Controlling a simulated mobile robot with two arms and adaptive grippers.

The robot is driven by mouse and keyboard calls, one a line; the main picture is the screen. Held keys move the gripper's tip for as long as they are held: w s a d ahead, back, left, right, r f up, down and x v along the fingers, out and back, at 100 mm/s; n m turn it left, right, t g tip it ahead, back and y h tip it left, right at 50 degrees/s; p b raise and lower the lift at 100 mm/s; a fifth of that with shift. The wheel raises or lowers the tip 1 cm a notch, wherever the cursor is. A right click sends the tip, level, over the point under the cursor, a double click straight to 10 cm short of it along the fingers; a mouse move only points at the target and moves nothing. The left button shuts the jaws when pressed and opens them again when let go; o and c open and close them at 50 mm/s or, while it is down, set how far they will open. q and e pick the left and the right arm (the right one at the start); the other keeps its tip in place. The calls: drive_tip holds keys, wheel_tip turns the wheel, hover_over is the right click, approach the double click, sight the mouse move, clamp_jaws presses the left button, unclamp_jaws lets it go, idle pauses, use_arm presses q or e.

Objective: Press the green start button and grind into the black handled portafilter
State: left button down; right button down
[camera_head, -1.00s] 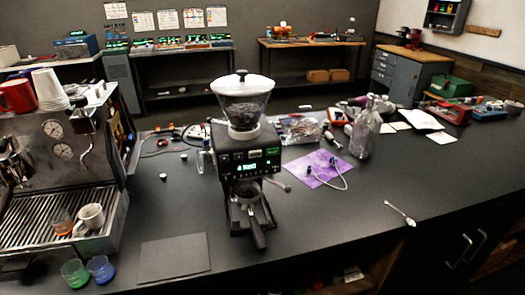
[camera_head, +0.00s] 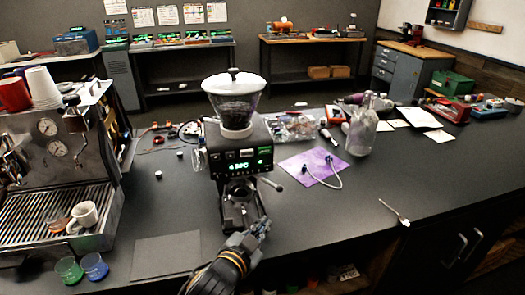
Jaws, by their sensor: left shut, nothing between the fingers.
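The grinder (camera_head: 240,135) stands mid-counter with a clear hopper (camera_head: 235,103) of dark beans. Its front panel (camera_head: 241,160) has lit green marks and a green readout; I cannot tell which mark is the start button. Below the spout, the portafilter (camera_head: 240,190) sits in the grinder's holder. Its black handle is largely hidden by my left gripper (camera_head: 262,229), which is in front of the grinder's base, low and slightly right of centre. The left gripper is shut and empty, below the panel and apart from it. My right gripper is not in view.
An espresso machine (camera_head: 55,150) with cups stands at the left. A dark mat (camera_head: 166,254) lies front left of the grinder. The counter at front right is mostly clear.

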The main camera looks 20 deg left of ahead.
sight(265, 151)
use_arm(q)
wheel_tip(265, 151, up, 13)
drive_tip(key=w+d+m+t+h, duration=0.1)
drive_tip(key=d+m+t+h, duration=0.1)
drive_tip(key=m+t, duration=0.1)
drive_tip(key=shift+w+d+t, duration=0.2)
drive_tip(key=shift+d+t, duration=0.2)
drive_tip(key=shift+t, duration=0.1)
drive_tip(key=shift+w, duration=0.15)
drive_tip(key=shift+w+a, duration=0.8)
drive_tip(key=shift+w, duration=0.4)
drive_tip(key=shift+w+a, duration=0.85)
drive_tip(key=shift+w, duration=0.3)
drive_tip(key=shift+w+a, duration=0.8)
drive_tip(key=shift+w, duration=0.4)
drive_tip(key=shift+w+a, duration=0.25)
drive_tip(key=shift+w, duration=0.1)
